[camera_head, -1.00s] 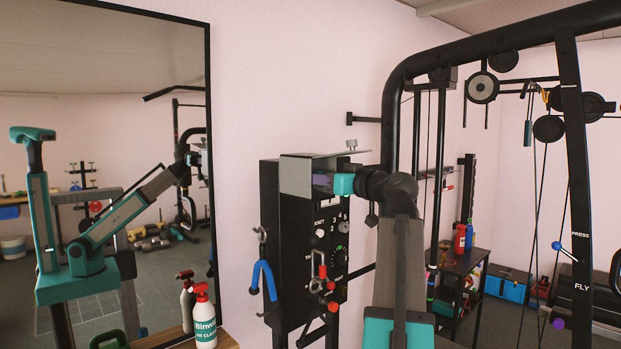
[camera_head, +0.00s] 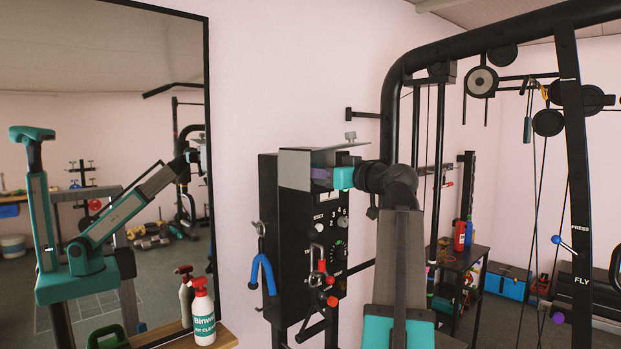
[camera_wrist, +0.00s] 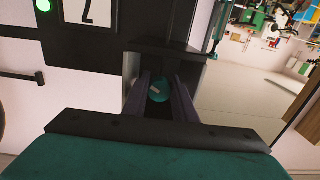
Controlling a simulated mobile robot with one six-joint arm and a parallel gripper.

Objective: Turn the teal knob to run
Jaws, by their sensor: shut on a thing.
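The teal knob (camera_wrist: 160,91) shows in the wrist view between my two dark fingers, with a small pale mark on its face. It sits in a dark recess of the black control panel. My gripper (camera_wrist: 160,98) is shut on the knob, one finger on each side. In the head view my gripper (camera_head: 322,177) reaches in under the grey hood at the top of the control panel (camera_head: 290,235). The knob is hidden there by the hood and my gripper. Any run marking cannot be made out.
A grey hood (camera_head: 295,172) overhangs my gripper. Below are a dial and red-ended levers (camera_head: 322,280). A blue hook (camera_head: 263,272) hangs on the panel's left side. A mirror stands left.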

